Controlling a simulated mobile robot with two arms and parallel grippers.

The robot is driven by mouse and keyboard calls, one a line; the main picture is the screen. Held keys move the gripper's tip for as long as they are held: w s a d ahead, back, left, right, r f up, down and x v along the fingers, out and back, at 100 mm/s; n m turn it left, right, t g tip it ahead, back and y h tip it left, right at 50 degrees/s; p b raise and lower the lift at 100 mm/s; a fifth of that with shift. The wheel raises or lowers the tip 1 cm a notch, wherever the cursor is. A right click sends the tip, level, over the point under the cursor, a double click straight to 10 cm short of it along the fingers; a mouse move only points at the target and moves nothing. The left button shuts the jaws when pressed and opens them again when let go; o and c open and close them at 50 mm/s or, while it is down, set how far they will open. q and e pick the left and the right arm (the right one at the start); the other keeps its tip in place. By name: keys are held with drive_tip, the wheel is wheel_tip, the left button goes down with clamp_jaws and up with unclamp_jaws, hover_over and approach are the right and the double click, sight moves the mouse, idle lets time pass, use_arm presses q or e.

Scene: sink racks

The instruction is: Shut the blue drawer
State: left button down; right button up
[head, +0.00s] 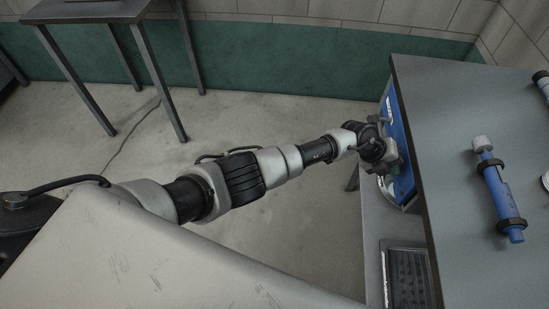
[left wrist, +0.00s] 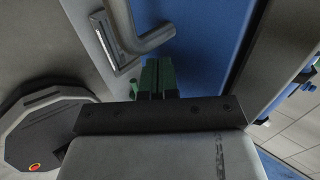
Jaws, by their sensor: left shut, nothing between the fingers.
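The blue drawer (head: 402,135) is under the left edge of the grey counter, and part of its blue surface shows beyond that edge. How far it stands out is hard to tell. My left gripper (head: 388,160) is at the drawer, covering part of it. In the left wrist view the green-tipped fingers of my left gripper (left wrist: 158,78) are shut with nothing between them. They point at the blue surface of the drawer (left wrist: 210,35), beside a bent grey handle (left wrist: 142,38). Whether they touch it cannot be told. My right gripper is not in view.
The grey counter top (head: 460,110) holds a blue tube with a pale cap (head: 500,195). A dark ribbed tray (head: 408,278) lies below the counter's left edge. A grey table (head: 90,12) stands at the back left. The floor between is clear, apart from a thin cable.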

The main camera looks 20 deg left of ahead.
use_arm(q)
drive_tip(key=shift+w+d+r, duration=0.15)
drive_tip(key=shift+d, duration=0.4)
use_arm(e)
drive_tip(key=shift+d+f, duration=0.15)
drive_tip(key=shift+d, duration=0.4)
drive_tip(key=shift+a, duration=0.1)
